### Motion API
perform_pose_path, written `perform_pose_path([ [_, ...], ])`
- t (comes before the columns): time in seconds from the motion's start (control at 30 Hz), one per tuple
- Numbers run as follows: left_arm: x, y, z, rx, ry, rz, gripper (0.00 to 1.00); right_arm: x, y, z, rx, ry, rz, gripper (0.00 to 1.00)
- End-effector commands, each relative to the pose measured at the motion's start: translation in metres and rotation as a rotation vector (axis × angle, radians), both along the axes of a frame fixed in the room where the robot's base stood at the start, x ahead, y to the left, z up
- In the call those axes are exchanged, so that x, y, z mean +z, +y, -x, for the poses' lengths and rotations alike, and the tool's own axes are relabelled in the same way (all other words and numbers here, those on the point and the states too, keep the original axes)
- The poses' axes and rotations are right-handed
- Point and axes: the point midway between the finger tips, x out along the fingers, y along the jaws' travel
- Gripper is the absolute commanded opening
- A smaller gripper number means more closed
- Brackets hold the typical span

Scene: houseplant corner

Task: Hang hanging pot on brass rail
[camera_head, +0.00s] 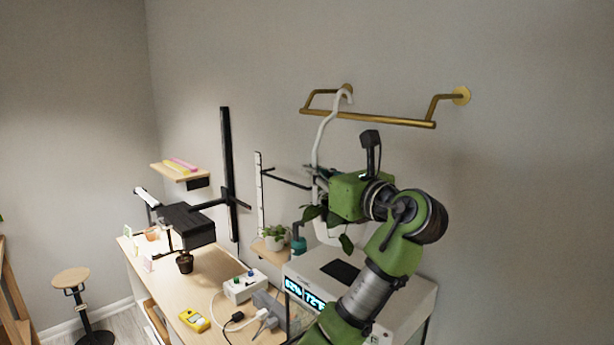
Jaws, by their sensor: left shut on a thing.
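The hanging pot (326,233) is white, with dark green leaves and a long white hanger (322,135) that ends in a hook at the top. The brass rail (380,119) is fixed to the wall at upper right. The hook shows just above the rail's left part, and the hanger crosses in front of the bar. I cannot tell whether the hook touches the rail. My left gripper (317,182) is shut on the hanger, above the pot and below the rail. Its fingers are partly hidden by its green body and leaves. My right gripper is out of view.
Below stands a white box with a blue display (318,272). A small potted plant (275,237) and a black upright post (229,175) are left of the pot. The wooden desk (170,285) holds a yellow meter (194,320) and cables. The wall right of the rail is bare.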

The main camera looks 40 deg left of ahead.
Motion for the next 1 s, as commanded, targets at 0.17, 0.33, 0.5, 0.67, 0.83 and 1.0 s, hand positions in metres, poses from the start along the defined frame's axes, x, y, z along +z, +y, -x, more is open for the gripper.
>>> perform_pose_path([
  [0.17,0.002,-0.001,-0.014,0.0,-0.002,-0.003,0.0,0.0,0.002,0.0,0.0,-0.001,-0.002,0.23],
  [0.33,0.001,-0.002,-0.027,0.0,-0.002,-0.002,0.0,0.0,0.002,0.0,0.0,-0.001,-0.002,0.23],
  [0.5,0.002,-0.003,-0.041,0.0,-0.002,-0.002,0.0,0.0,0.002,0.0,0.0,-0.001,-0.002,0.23],
  [0.67,-0.008,-0.004,-0.046,0.0,-0.002,-0.003,0.0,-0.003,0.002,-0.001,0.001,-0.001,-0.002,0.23],
  [0.83,-0.021,-0.004,-0.045,-0.001,-0.002,-0.003,0.0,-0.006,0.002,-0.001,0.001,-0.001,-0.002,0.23],
  [1.0,-0.031,-0.004,-0.045,0.0,-0.003,-0.002,0.0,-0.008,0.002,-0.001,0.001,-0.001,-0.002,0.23],
])
